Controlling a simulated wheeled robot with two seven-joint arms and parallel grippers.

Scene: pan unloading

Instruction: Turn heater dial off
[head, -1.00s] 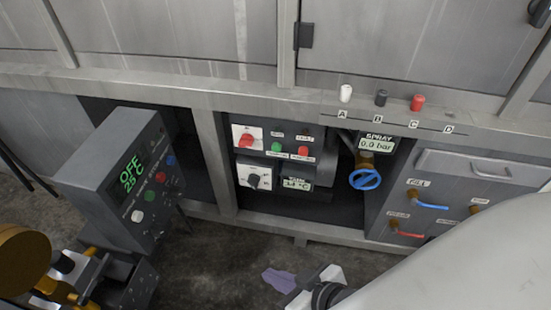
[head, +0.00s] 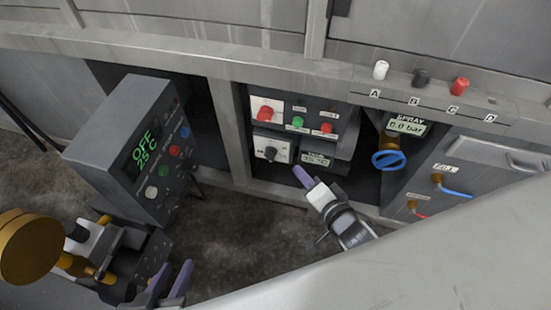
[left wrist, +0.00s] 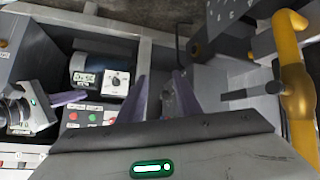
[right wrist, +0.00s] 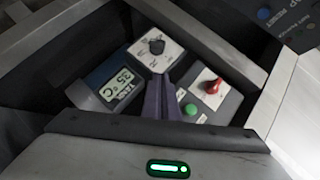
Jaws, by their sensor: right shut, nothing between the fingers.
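The heater dial is a black knob (head: 270,153) on a white plate, low on the control box under the bench. It also shows in the right wrist view (right wrist: 156,46) and the left wrist view (left wrist: 115,82). A small display (right wrist: 115,86) beside it reads 35 °C. My right gripper (head: 299,172) is shut and empty, pointing at the box just right of and below the dial. In the right wrist view its closed fingers (right wrist: 162,90) are below the dial, with no visible contact. My left gripper (head: 172,276) is open and empty at the bottom of the head view.
A red knob (head: 265,114) on a white plate sits above the dial, with green and red buttons (head: 298,122) to its right. A blue valve wheel (head: 389,160) is further right. A grey unit (head: 140,155) reading OFF, 25 °C stands at left. Bare floor (head: 230,225) lies between.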

